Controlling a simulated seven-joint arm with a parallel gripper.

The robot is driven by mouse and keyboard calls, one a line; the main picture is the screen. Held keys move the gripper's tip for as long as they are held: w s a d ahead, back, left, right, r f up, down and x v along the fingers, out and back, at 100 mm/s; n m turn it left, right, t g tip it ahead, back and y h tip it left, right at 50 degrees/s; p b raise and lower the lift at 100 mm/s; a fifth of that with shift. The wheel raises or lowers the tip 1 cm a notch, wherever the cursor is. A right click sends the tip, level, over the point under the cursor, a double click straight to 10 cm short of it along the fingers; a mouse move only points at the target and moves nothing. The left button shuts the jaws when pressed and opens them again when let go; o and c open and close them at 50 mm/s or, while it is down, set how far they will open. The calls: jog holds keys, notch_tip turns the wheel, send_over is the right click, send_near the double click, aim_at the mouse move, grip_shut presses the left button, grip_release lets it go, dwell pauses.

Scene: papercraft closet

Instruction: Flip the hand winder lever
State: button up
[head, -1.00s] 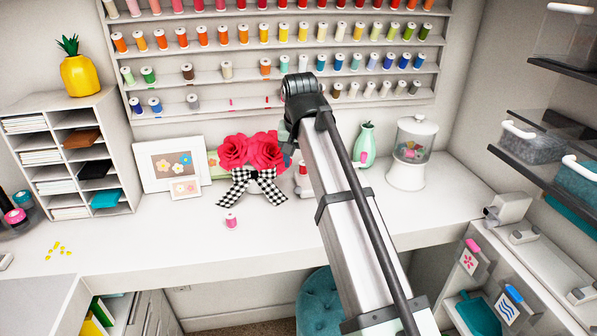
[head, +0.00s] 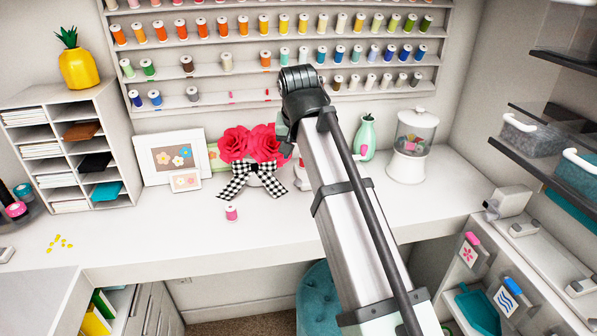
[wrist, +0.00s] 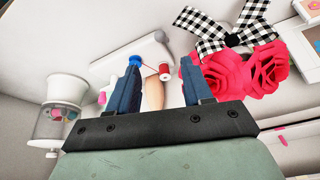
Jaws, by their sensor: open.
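A white device (wrist: 108,66), which looks like the hand winder, lies on the desk in the wrist view, with a red spool (wrist: 165,72) and a bright blue round part (wrist: 134,60). My gripper (wrist: 160,72) is open, its two dark blue fingers pointing at the device. The left finger overlaps the blue part; I cannot tell if they touch. A tan rounded piece (wrist: 153,93) shows between the fingers. I cannot make out which part is the lever. In the head view my arm hides the gripper and most of the device.
Red paper flowers with a checked bow (head: 252,180) stand close left of my arm. A green vase (head: 365,142) and a lidded jar (head: 411,148) stand to its right. A pink spool (head: 231,213) is on the desk (head: 190,240). Thread shelves line the wall behind.

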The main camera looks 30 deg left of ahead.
aim_at(298, 180)
jog(key=x, duration=1.3)
jog(key=shift+w+a+f, duration=0.1)
jog(key=shift+w+f, duration=0.1)
jog(key=shift+f, duration=0.1)
jog(key=shift+c, duration=0.3)
grip_shut()
jog(key=shift+a, duration=0.1)
